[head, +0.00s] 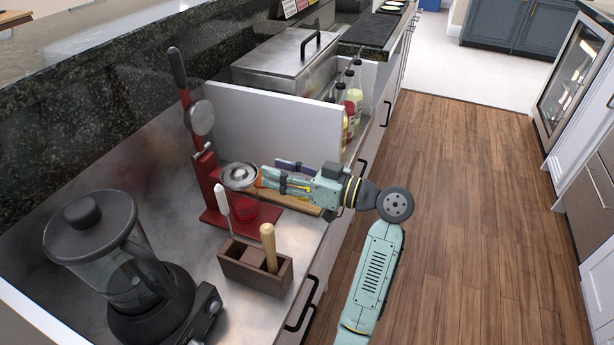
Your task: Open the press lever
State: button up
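The red press (207,178) stands on the metal counter at the left. Its lever (178,68), with a dark handle, points up and leans slightly left. A round silver dish (200,117) hangs on the upper part, and a silver cup (238,176) sits lower on the front. My gripper (267,169) is right of the press and points left, its fingertips close to the silver cup. The two fingers look apart with nothing between them. Whether a fingertip touches the cup cannot be told. The lever handle is well above and left of my gripper.
A blender (105,250) stands front left. A brown holder (254,268) with tools is in front of the press. A white panel (275,126) stands behind it, with bottles (353,92) and a metal box (287,60) beyond. The wooden floor (455,200) at right is clear.

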jog(key=shift+s+b+v, duration=0.1)
jog(key=shift+b+v, duration=0.15)
jog(key=shift+v, duration=1.25)
jog(key=shift+s+b+v, duration=0.15)
jog(key=shift+b+v, duration=0.1)
jog(key=shift+v, duration=1.2)
jog(key=shift+r, duration=0.1)
